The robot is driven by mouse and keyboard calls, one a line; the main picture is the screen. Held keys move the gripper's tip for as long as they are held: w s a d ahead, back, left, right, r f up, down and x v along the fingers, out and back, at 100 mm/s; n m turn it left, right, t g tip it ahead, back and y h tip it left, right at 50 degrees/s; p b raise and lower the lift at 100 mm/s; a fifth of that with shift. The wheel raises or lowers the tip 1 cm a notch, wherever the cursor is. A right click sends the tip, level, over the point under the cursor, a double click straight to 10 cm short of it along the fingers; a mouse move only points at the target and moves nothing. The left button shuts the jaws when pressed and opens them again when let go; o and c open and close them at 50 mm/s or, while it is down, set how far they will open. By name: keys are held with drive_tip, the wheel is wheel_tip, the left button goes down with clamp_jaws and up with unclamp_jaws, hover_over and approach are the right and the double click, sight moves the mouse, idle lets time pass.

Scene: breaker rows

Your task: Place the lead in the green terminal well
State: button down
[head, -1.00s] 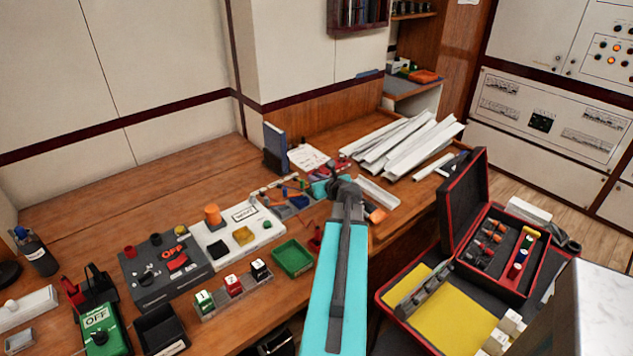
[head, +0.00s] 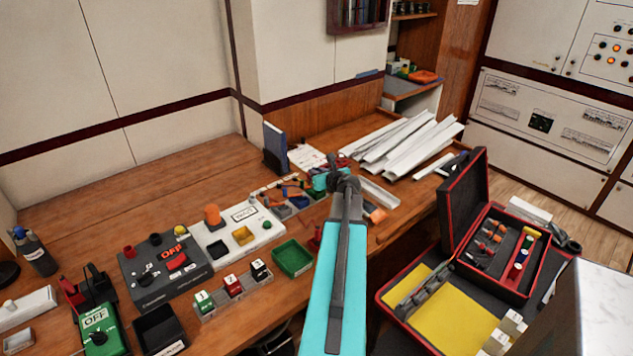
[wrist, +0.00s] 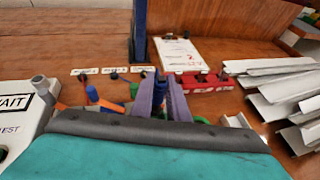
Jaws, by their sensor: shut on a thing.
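My gripper (wrist: 161,97) has its grey-purple fingers pointing away over the bench, just in front of a row of small labelled terminals (wrist: 113,70). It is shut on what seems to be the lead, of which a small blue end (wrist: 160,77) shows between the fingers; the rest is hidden. A green part (wrist: 134,90), possibly the green terminal well, shows just left of the left finger. Whether the lead touches it cannot be told. In the head view my arm covers most of this spot.
Blue and orange parts (wrist: 92,92) stand close to the left of the fingers. A red rail (wrist: 192,82) and a clipboard (wrist: 178,56) lie to the right and behind. White trunking (head: 410,140), a white panel (head: 262,234) and a green tray (head: 292,258) flank the spot.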

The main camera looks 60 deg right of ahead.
drive_tip(key=shift+f+b, duration=1.5)
drive_tip(key=shift+f, duration=0.2)
drive_tip(key=shift+f, duration=0.15)
drive_tip(key=c, duration=1.7)
unclamp_jaws()
drive_tip(key=shift+r, duration=0.25)
drive_tip(key=shift+b+v, duration=0.5)
drive_tip(key=shift+v, duration=5.5)
drive_tip(key=shift+s+f, duration=0.1)
